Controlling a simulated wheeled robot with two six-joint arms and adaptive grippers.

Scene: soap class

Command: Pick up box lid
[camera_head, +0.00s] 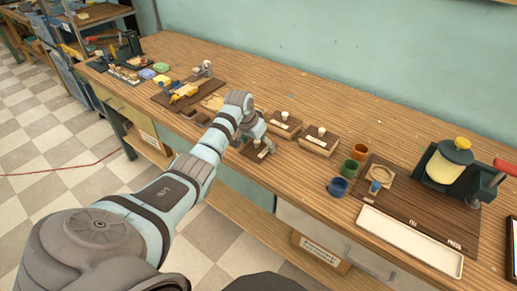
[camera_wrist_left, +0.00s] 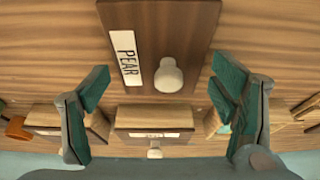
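A dark brown box lid (camera_wrist_left: 150,45) with a white PEAR label and a cream knob (camera_wrist_left: 168,75) fills the upper middle of the left wrist view. In the head view, the nearest lidded box (camera_head: 258,152) sits near the table's front edge, partly hidden by my left gripper (camera_head: 256,134). In the left wrist view, my left gripper (camera_wrist_left: 160,92) is open, with one green-padded finger on each side of the lid and knob. Nothing is between the fingers' pads that they touch. My right gripper is not in view.
Two more lidded boxes (camera_head: 284,126) (camera_head: 319,141) with white knobs stand to the right. Further right are coloured cups (camera_head: 338,187), a long white tray (camera_head: 410,240) and a green press (camera_head: 445,165). A dark board with yellow tools (camera_head: 183,92) lies left. The table behind the boxes is clear.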

